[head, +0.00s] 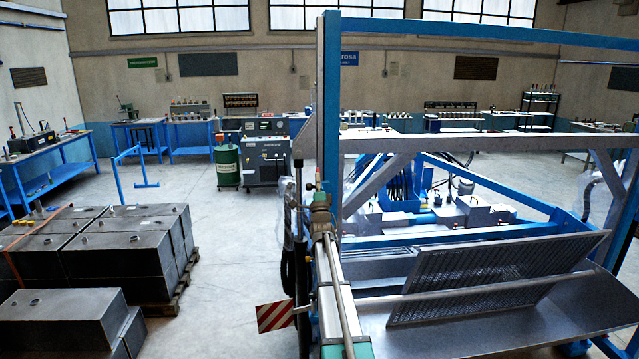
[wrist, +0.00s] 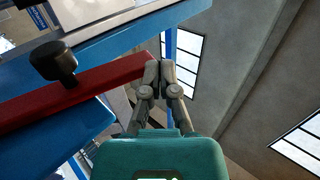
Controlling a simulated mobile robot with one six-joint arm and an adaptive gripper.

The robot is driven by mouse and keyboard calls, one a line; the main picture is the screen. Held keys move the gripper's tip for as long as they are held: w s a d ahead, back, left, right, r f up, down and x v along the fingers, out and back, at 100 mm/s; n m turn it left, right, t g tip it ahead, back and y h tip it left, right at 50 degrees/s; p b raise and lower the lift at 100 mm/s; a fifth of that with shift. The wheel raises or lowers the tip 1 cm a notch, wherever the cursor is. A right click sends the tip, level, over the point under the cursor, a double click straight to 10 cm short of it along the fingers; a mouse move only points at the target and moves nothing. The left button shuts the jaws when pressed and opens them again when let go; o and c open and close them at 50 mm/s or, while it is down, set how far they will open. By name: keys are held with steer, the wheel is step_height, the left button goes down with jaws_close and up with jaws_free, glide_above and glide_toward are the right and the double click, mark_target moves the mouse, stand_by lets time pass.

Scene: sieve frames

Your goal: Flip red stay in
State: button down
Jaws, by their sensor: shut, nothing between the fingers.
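The red stay (wrist: 95,90) is a flat red bar in the wrist view, running from the left edge toward the middle beside a blue beam. A black knob (wrist: 54,62) stands on or next to it. My gripper (wrist: 157,75) has its two fingers together with nothing between them, at the right end of the stay. I cannot tell whether the fingers touch the bar. In the head view, my arm reaches up along the left post of a blue frame (head: 331,110). The stay is not clear there; a tiny reddish spot shows near the arm's far end.
A perforated sieve panel (head: 480,285) leans tilted inside the frame above a grey metal tray (head: 580,320). Dark blocks on a pallet (head: 130,240) stand at the left. A control cabinet (head: 263,150) and green drum (head: 228,165) stand behind.

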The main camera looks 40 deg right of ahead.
steer(key=shift+w+d+r, duration=0.1)
steer(key=shift+w, duration=0.1)
stand_by(0.5)
steer(key=s+a+f+b, duration=0.4)
steer(key=s+a, duration=0.3)
steer(key=s, duration=0.4)
steer(key=shift+s+f, duration=0.15)
steer(key=shift+s, duration=0.05)
stand_by(0.5)
